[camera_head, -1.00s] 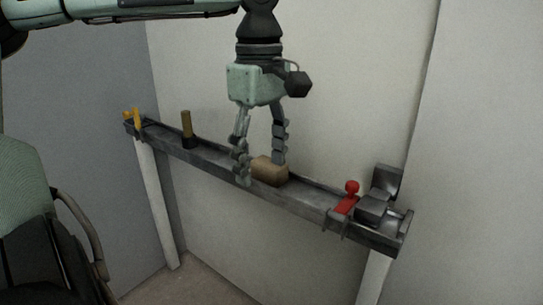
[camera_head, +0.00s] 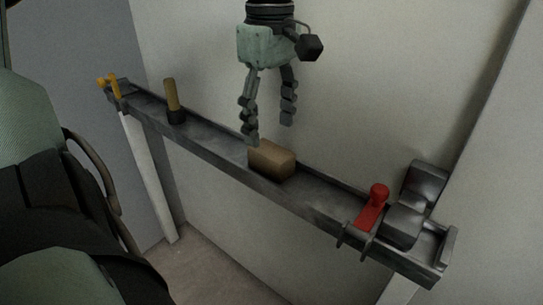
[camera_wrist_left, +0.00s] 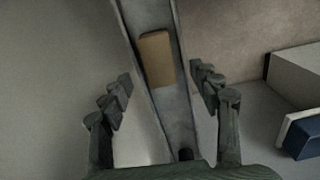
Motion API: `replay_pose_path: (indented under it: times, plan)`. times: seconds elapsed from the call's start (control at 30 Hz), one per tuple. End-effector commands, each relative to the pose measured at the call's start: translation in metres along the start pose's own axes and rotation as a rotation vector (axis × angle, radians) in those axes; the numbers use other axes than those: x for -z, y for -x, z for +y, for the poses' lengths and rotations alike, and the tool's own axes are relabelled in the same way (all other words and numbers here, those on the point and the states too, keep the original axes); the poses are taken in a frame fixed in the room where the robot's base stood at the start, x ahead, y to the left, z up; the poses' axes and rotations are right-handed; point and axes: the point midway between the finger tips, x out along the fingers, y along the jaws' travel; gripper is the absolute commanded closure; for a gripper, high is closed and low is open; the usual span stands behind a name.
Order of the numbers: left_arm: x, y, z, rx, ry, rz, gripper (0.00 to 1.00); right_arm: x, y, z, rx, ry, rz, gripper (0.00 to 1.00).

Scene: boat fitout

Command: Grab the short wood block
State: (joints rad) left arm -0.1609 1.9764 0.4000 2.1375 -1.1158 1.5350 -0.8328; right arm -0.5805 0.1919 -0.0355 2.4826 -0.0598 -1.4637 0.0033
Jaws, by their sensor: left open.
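The short wood block (camera_head: 271,160) is a tan box lying in a narrow grey metal rail (camera_head: 318,192) along the wall. My left gripper (camera_head: 271,133) hangs above the rail with its fingers pointing down. It is open and empty, with its fingertips above the block and apart from it. In the left wrist view the block (camera_wrist_left: 157,60) lies in the rail, ahead of and between the two open fingers (camera_wrist_left: 160,92). My right gripper is not in view.
A red-handled clamp (camera_head: 371,208) and a grey metal part (camera_head: 407,222) sit at the rail's right end. A wood-handled tool (camera_head: 172,100) stands left of the block, and an orange item (camera_head: 109,86) is at the left end. The wall is close behind.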

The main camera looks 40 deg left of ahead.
Motion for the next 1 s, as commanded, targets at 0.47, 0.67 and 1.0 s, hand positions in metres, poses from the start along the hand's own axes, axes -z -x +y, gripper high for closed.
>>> replay_pose_path:
  times: [0.47,0.67,1.0]
  plan:
    - [0.0,-0.05,0.002,0.0,0.001,0.0,0.38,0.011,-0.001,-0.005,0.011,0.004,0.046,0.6]
    - [0.0,-0.049,0.002,-0.001,0.002,0.0,0.45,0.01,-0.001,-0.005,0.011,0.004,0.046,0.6]
    - [0.0,-0.049,0.002,-0.001,0.002,0.0,0.88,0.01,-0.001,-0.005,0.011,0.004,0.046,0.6]
